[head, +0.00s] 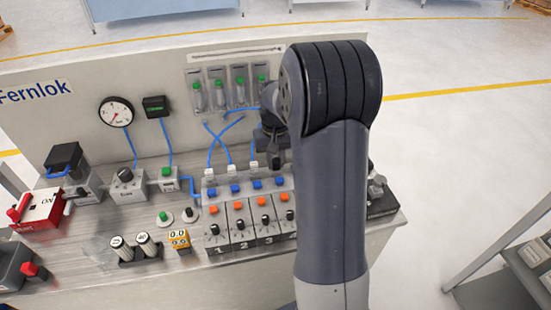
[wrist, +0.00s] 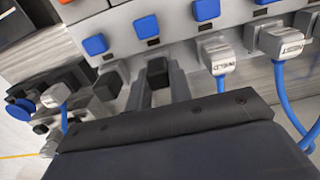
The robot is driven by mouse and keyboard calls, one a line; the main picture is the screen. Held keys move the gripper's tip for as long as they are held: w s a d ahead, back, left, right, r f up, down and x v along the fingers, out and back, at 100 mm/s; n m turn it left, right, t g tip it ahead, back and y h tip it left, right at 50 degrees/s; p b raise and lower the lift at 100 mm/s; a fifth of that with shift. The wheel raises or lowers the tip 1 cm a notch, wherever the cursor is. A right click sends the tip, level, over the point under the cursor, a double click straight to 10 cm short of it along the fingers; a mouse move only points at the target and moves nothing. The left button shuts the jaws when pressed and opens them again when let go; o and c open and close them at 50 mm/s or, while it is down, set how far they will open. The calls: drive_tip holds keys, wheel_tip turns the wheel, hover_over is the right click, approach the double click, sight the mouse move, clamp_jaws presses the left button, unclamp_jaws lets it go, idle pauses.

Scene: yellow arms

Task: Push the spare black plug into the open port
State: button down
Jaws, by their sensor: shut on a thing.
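My gripper (wrist: 158,78) is shut on the black plug (wrist: 157,71), which sits between its two grey fingertips in the wrist view. The plug is at the edge of the grey valve block (wrist: 177,27), in line with the row of white tube plugs. The open port is hidden behind the plug and fingers, and I cannot tell how deep the plug sits.
White plugs (wrist: 217,55) with blue tubes stand close to the right of my gripper in the wrist view. Blue buttons (wrist: 146,26) line the block. A black unit (wrist: 55,97) stands at the left. In the head view, tall gauges (head: 219,88) rise behind the block.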

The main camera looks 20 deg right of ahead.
drive_tip(key=shift+f, duration=0.1)
drive_tip(key=c, duration=1.2)
unclamp_jaws()
wheel_tip(320, 180, up, 9)
drive_tip(key=p, duration=0.7)
drive_tip(key=shift+p, duration=0.3)
